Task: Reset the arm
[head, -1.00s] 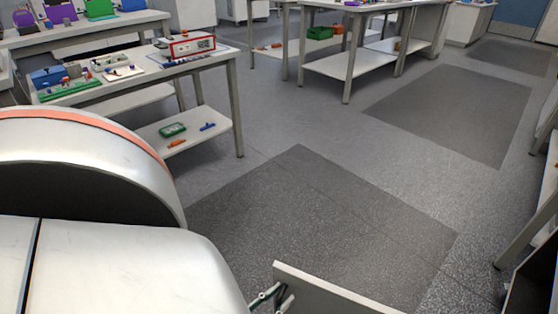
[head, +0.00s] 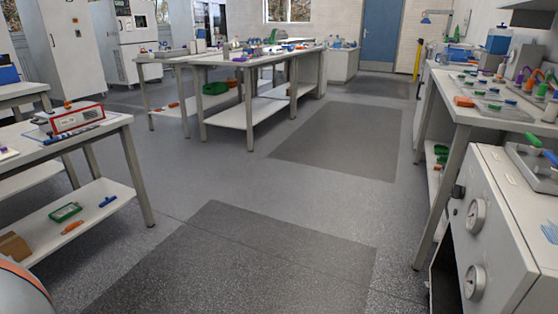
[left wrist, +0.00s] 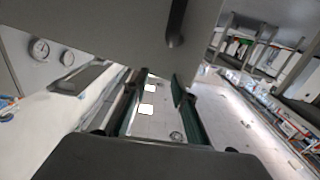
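My left gripper (left wrist: 160,80) shows only in the left wrist view. Its two dark green-grey fingers stand apart with bare background between them, so it is open and empty. A pale grey panel (left wrist: 110,30) with a dark bar on it crosses the top of that view, close beyond the fingers. I cannot tell whether they touch it. A grey cabinet (head: 492,225) with round dials stands at the lower right of the head view, with a dark opening at its left side. Its dials (left wrist: 40,48) also show in the left wrist view. My right gripper is in neither view.
A bench with small parts (head: 490,88) runs along the right. A table (head: 60,145) with a red-and-white box (head: 77,120) stands at left. A larger table (head: 222,63) stands further back. The floor (head: 240,265) between them is clear.

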